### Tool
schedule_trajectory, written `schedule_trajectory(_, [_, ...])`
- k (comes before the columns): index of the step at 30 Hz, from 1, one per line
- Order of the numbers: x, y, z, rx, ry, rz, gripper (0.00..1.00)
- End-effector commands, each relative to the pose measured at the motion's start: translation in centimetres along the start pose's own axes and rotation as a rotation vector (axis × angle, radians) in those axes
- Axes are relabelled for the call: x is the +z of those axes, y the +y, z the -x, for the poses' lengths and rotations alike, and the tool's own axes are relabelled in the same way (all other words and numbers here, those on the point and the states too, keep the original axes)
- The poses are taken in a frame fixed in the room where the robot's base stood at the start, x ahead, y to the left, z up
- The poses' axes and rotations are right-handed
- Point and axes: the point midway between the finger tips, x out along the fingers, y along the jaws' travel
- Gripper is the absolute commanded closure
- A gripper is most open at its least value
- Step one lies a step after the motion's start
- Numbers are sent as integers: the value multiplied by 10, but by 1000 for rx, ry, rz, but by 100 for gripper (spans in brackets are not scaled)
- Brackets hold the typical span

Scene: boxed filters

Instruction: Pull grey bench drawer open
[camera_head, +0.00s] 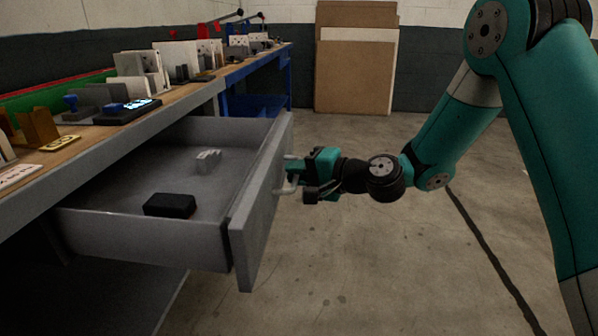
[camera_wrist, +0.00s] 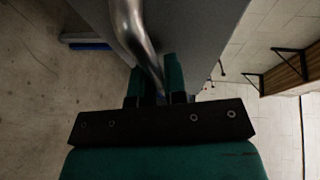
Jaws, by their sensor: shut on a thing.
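The grey bench drawer (camera_head: 258,215) stands open, pulled out well beyond the front of the bench. A black box (camera_head: 170,205) and a small light grey item (camera_head: 207,158) lie inside it. The drawer's metal bar handle (camera_head: 287,189) is on its front panel. My gripper (camera_head: 296,178) is at the handle, shut on it. In the wrist view, the curved handle (camera_wrist: 135,35) runs down between the two green fingers (camera_wrist: 160,78) of my gripper. The exact contact of the fingers is partly hidden by the handle.
The wooden bench top (camera_head: 185,92) carries a black device with a lit screen (camera_head: 137,105), blocks and boxes. A blue bench frame (camera_head: 268,80) stands further back. Brown boards (camera_head: 354,75) lean on the far wall. The concrete floor right of the drawer is clear.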

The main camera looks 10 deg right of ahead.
Motion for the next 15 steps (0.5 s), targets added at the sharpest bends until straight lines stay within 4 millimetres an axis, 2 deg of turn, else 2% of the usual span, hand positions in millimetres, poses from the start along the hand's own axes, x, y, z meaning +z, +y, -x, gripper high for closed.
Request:
schedule_trajectory(7, [0, 0, 0, 1, -2, 0, 100])
schedule_trajectory(8, [0, 0, 0, 1, -2, 0, 85])
schedule_trajectory(9, [0, 0, 1, 1, -1, 0, 76])
schedule_trajectory(11, [-1, 0, 1, 1, 0, 0, 64])
schedule_trajectory(15, [-1, 0, 1, 1, 0, -1, 64])
